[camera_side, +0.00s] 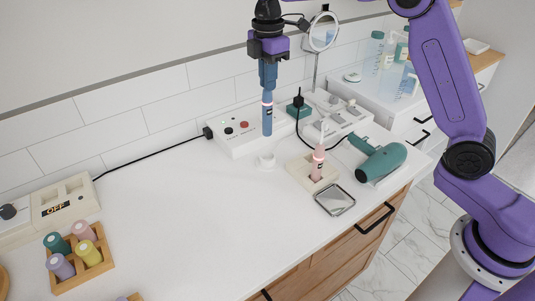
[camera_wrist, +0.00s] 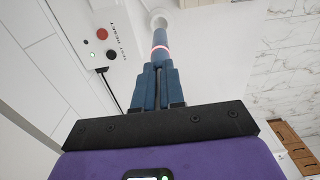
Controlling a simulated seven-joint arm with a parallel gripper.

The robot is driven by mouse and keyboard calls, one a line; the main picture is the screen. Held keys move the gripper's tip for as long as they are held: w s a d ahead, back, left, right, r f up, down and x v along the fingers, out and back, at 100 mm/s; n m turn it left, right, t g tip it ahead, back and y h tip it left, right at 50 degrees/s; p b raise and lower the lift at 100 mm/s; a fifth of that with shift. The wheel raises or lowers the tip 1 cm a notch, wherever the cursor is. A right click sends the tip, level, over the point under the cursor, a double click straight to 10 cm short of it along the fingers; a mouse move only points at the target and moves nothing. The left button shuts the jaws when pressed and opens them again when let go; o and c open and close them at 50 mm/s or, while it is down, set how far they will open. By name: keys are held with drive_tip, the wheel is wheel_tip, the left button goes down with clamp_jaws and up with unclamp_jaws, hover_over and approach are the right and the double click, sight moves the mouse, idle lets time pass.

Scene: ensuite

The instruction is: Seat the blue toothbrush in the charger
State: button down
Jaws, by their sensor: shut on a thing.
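My gripper (camera_side: 267,84) is shut on the blue toothbrush (camera_side: 267,121), which hangs upright with a glowing pink ring near its middle. The white charger (camera_side: 265,162) stands on the counter below it. In the side view a small gap shows between the toothbrush's lower end and the charger. In the wrist view my gripper (camera_wrist: 157,92) holds the toothbrush (camera_wrist: 161,62), and its far end points toward the white round charger (camera_wrist: 158,18). The toothbrush hides part of the charger there, so I cannot tell how exactly they line up.
A white box (camera_side: 223,141) with a red button stands behind the charger. A pink toothbrush (camera_side: 318,166) stands in a beige block (camera_side: 300,171) to the right, near a teal hair dryer (camera_side: 384,161) and a square mirror-like tray (camera_side: 335,200). The counter's left middle (camera_side: 180,220) is clear.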

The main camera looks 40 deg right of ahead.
sight(268, 114)
wheel_tip(268, 114, down, 10)
idle(0.6)
drive_tip(key=shift+f, duration=0.1)
drive_tip(key=c, duration=1.2)
unclamp_jaws()
drive_tip(key=shift+c, duration=0.2)
wheel_tip(268, 114, up, 12)
drive_tip(key=shift+r, duration=0.15)
drive_tip(key=s+d+f+m, duration=0.1)
drive_tip(key=s+f+m, duration=0.1)
drive_tip(key=s, duration=1.2)
drive_tip(key=s+d+f+m, duration=0.1)
drive_tip(key=s+f+m, duration=0.1)
drive_tip(key=s, duration=1.2)
drive_tip(key=s+d+f, duration=0.2)
drive_tip(key=s+d, duration=0.1)
drive_tip(key=s, duration=0.2)
drive_tip(key=s+d+f+m, duration=0.1)
drive_tip(key=s+d, duration=0.2)
drive_tip(key=s, duration=0.2)
drive_tip(key=shift+s+d+f, duration=0.25)
drive_tip(key=shift+s+f, duration=0.1)
